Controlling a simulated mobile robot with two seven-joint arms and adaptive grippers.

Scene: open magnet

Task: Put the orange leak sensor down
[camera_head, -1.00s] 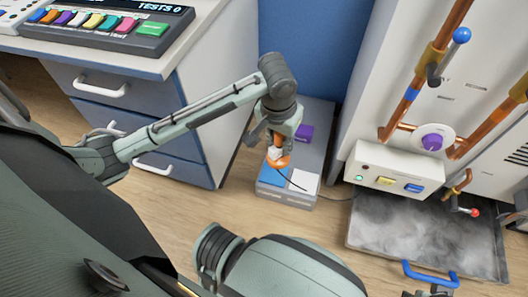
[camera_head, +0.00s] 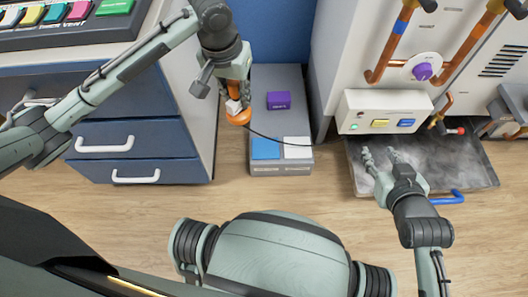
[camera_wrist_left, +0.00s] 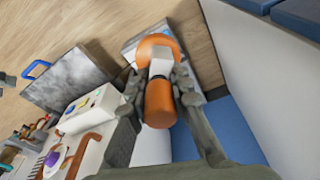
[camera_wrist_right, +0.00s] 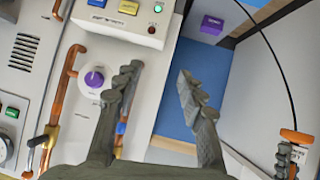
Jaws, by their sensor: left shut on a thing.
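The orange leak sensor (camera_head: 238,118) has an orange disc, a white middle and an orange cylindrical body. My left gripper (camera_head: 234,90) is shut on it, disc end down. In the left wrist view its body (camera_wrist_left: 160,104) lies between the fingers. A thin dark cable runs from it toward the white cabinet. In the head view it overlaps the left edge of the low grey platform (camera_head: 290,110); its height is unclear. It also shows at the right edge of the right wrist view (camera_wrist_right: 297,136). My right gripper (camera_head: 380,154) is open and empty over the grey metal tray (camera_head: 465,170).
The platform bears a blue square (camera_head: 265,148), a white square (camera_head: 297,147) and a purple block (camera_head: 278,100). A drawer cabinet (camera_head: 150,135) stands left. A white cabinet with a button box (camera_head: 384,111) and copper pipes stands right. Wooden floor (camera_head: 330,200) in front is clear.

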